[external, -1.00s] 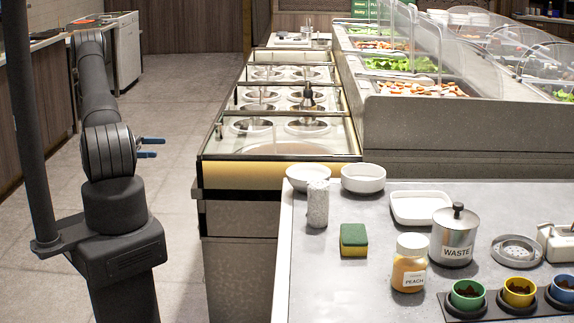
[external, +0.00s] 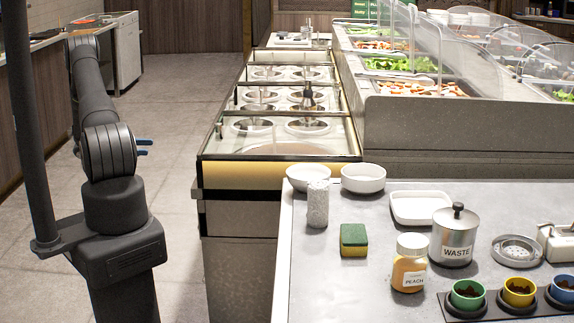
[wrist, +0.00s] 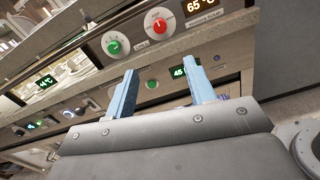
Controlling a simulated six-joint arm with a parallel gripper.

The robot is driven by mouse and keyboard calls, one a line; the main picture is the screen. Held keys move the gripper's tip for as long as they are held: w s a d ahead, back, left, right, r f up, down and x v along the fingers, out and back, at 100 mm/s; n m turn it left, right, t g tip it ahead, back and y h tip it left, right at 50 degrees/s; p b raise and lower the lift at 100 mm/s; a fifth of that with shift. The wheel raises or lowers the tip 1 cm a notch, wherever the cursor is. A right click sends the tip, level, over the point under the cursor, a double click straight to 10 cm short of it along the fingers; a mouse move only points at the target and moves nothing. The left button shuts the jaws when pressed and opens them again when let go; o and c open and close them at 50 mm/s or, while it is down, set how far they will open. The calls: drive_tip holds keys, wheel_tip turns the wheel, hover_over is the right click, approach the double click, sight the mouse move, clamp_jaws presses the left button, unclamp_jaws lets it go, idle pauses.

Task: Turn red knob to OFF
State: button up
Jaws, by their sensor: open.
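The red knob (wrist: 160,25) sits on a round white dial on the upper control panel in the wrist view. A pale mark shows on it, but its setting is too small to read. A green knob (wrist: 114,45) is on a similar dial to its left. My gripper (wrist: 164,80) is open and empty, its two blue fingers apart and pointing at the panel below the red knob. They appear clear of the knob. In the external view my gripper (external: 145,147) shows at the left, beside the arm; the knob is not visible there.
A temperature display (wrist: 201,5) is right of the red knob. A lower panel carries a green button (wrist: 152,85) and more displays. The counter (external: 340,285) at the right of the external view holds bowls, a sponge (external: 353,240), a peach jar (external: 410,264) and a waste pot (external: 455,238).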

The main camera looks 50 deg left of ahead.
drive_tip(key=w+d+m+g, duration=0.1)
drive_tip(key=w+d+m, duration=0.9)
drive_tip(key=w+d, duration=0.3)
drive_tip(key=shift+h, duration=0.4)
drive_tip(key=shift+d, duration=0.1)
drive_tip(key=c, duration=1)
